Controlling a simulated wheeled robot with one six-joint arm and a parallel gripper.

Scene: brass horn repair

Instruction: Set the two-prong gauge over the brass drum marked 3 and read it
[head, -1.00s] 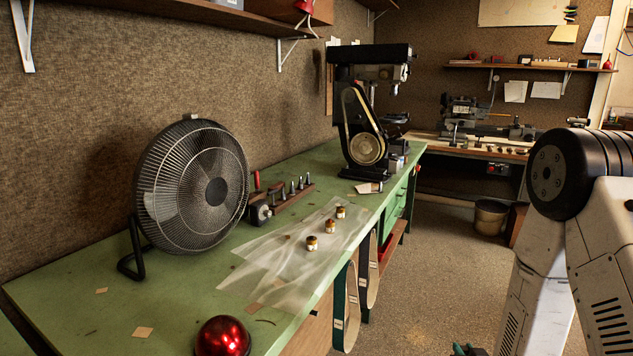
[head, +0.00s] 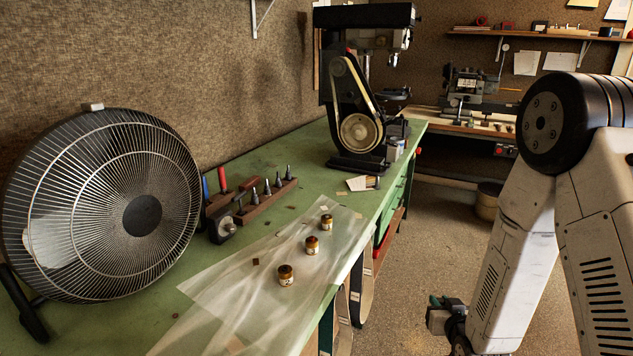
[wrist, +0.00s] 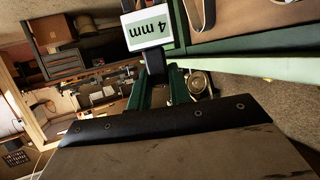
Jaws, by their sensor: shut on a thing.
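Three small brass drums with dark tops and pale labels stand in a row on a clear plastic sheet (head: 235,290): a near one (head: 286,275), a middle one (head: 312,246) and a far one (head: 326,221). I cannot read their numbers. My gripper (head: 440,306) is low at the right, beyond the bench edge and apart from the drums. In the wrist view its green fingers (wrist: 158,85) are shut on the gauge (wrist: 148,27), whose white plate reads "4 mm" upside down. Its prongs are not clearly visible.
A large fan (head: 105,205) stands at the left of the green bench. A tool rack (head: 262,202) and a small dial device (head: 222,227) sit behind the sheet. A belt-driven drill press (head: 360,120) stands farther back. Belts (head: 362,290) hang at the bench front.

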